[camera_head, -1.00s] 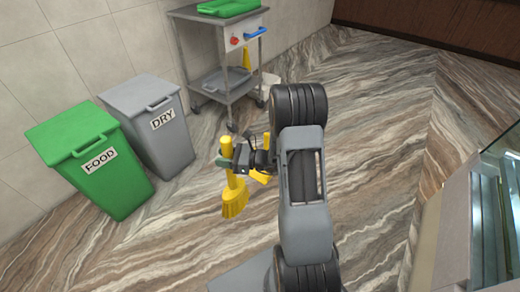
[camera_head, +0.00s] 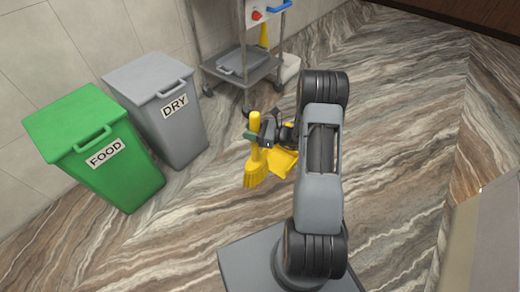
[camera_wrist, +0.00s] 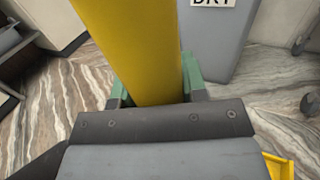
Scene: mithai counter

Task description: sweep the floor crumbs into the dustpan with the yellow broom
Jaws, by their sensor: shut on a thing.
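My gripper (camera_head: 257,136) is shut on the handle of the yellow broom (camera_head: 256,175). The broom hangs roughly upright with its bristles down; whether they touch the floor is unclear. In the wrist view the yellow handle (camera_wrist: 130,45) stands between the green fingertips. A yellow dustpan (camera_head: 284,163) shows just right of the broom, partly hidden by my arm. A yellow edge of it shows at the lower right of the wrist view (camera_wrist: 279,166). I cannot make out any crumbs on the patterned floor.
A green FOOD bin (camera_head: 98,150) and a grey DRY bin (camera_head: 160,105) stand left along the wall. A metal trolley (camera_head: 243,68) stands behind. A counter side (camera_head: 497,240) is at the right. Open floor (camera_head: 410,120) lies right of my arm.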

